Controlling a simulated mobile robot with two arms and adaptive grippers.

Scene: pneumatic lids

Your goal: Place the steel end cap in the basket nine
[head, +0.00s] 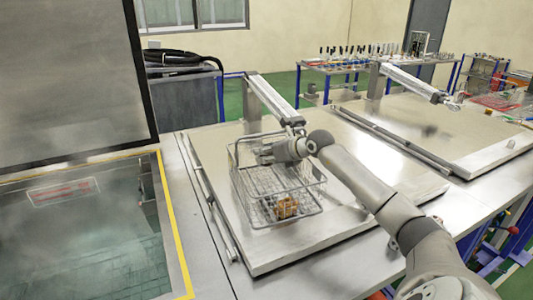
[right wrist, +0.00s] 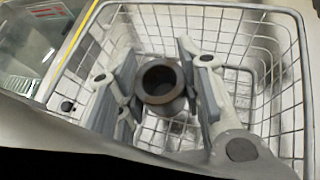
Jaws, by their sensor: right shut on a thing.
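A wire basket (head: 300,212) stands on the left metal lid; no number on it is readable. My right gripper (head: 266,152) is at the basket's far side, inside or just over its rim. In the right wrist view the fingers (right wrist: 160,80) are closed on a dark, round, hollow metal part (right wrist: 165,106), which looks like the steel end cap. The basket wires (right wrist: 228,38) surround it in that view. I cannot tell whether the part touches the basket floor. The gripper hides the part in the head view. My left gripper is not in view.
A brown-orange part (head: 286,207) lies in the basket's near end. A flat metal lid (head: 440,125) with a cylinder arm is at right. A yellow-edged tank (head: 85,240) is at left. A table with several small parts (head: 350,62) stands behind.

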